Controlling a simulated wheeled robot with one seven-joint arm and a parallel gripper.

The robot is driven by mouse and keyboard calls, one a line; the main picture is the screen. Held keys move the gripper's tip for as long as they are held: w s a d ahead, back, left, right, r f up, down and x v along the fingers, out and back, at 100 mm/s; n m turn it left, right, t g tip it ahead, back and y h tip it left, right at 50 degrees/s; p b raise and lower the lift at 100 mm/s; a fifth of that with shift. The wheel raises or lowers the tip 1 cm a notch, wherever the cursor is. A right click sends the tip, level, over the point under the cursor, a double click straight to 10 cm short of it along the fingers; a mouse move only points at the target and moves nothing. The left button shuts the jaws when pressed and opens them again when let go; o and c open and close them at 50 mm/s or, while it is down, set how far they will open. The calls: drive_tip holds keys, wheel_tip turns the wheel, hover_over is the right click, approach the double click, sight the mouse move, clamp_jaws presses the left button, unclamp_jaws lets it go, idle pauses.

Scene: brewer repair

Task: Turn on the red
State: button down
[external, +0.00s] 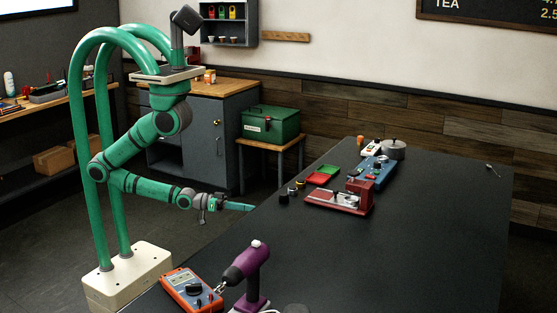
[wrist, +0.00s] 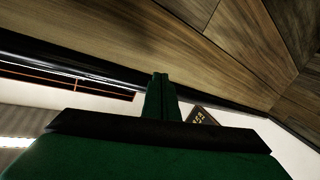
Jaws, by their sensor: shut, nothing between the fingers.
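A red device (external: 343,197) with a light top plate sits on the dark table, toward its far left part. Its switch or button is too small to make out. My gripper (external: 249,208) is shut and empty, pointing right near the table's left edge, to the left of the red device and apart from it. In the wrist view my gripper's green fingers (wrist: 161,97) are together, with wood panelling and wall behind them. The red device does not show in the wrist view.
Close by the red device are a blue device (external: 378,172), a red-and-green tray (external: 322,176), small dark knobs (external: 284,198) and a silver pot (external: 394,150). An orange multimeter (external: 187,289) and a purple tool (external: 247,268) stand at the front.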

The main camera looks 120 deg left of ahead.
drive_tip(key=w+a+r+n+g+y, duration=0.1)
drive_tip(key=a+r+n+y, duration=0.25)
drive_tip(key=a+r, duration=0.5)
drive_tip(key=w+a+r+n+g+y, duration=0.1)
drive_tip(key=w+a+r+n+y, duration=0.15)
drive_tip(key=a+r+y, duration=0.65)
drive_tip(key=w+a+r+n+g+y, duration=0.1)
drive_tip(key=a+r+n, duration=0.35)
drive_tip(key=a, duration=0.95)
drive_tip(key=w+a+f+m+t+h, duration=0.1)
drive_tip(key=w+a+m+h, duration=0.25)
drive_tip(key=w, duration=0.25)
drive_tip(key=w+a+f+m+t+h, duration=0.1)
drive_tip(key=w+a+m+h, duration=0.1)
drive_tip(key=w+h, duration=0.35)
drive_tip(key=w+d+r+m+h, duration=0.1)
drive_tip(key=w+d+m+h, duration=0.6)
drive_tip(key=w+m+h, duration=0.4)
drive_tip(key=shift+d+m+g, duration=0.35)
drive_tip(key=shift+m+g, duration=0.05)
drive_tip(key=shift+m, duration=0.6)
drive_tip(key=shift+r, duration=0.1)
